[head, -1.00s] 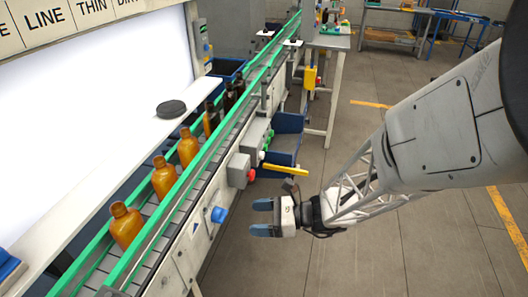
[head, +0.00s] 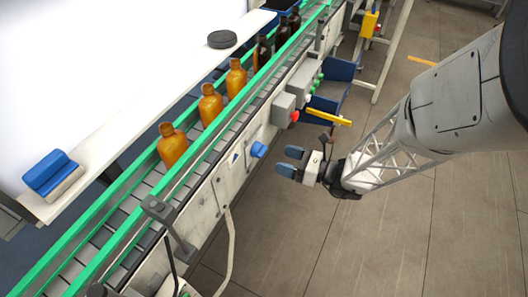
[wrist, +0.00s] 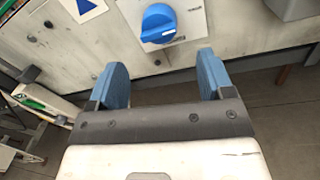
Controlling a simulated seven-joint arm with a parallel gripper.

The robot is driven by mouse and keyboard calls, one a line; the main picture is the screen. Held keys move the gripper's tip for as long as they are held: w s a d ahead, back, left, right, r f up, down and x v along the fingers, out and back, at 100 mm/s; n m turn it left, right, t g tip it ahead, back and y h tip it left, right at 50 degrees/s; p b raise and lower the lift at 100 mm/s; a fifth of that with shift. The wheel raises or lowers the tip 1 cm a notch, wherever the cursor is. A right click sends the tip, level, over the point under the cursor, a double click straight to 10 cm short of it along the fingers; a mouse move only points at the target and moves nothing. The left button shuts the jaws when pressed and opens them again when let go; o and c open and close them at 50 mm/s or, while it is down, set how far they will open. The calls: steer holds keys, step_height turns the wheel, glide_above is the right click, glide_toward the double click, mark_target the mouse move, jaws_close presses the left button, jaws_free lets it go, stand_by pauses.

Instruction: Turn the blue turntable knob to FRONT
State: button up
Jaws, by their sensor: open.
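The blue turntable knob (head: 259,150) sits on the side panel of the conveyor, below the green rail. In the wrist view the knob (wrist: 158,22) is a round blue dial with a raised grip bar, on a pale plate whose markings are too small to read. My gripper (head: 284,161) is to the right of the knob in the head view, apart from it. In the wrist view my gripper (wrist: 163,80) has its two blue fingers spread wide with nothing between them. The knob lies beyond the fingertips, roughly centred between them.
Amber bottles (head: 211,105) stand on the conveyor between green rails (head: 113,187). A grey box with a red button (head: 295,116) and a yellow bar (head: 329,118) lie close beyond the gripper. A blue and tan block (head: 52,175) rests on the white ledge.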

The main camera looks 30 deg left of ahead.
mark_target(264, 151)
steer(key=shift+s+a, duration=0.2)
steer(key=shift+a, duration=1.65)
steer(key=shift+s+a, duration=0.15)
steer(key=shift+a, duration=1.65)
steer(key=c, duration=0.9)
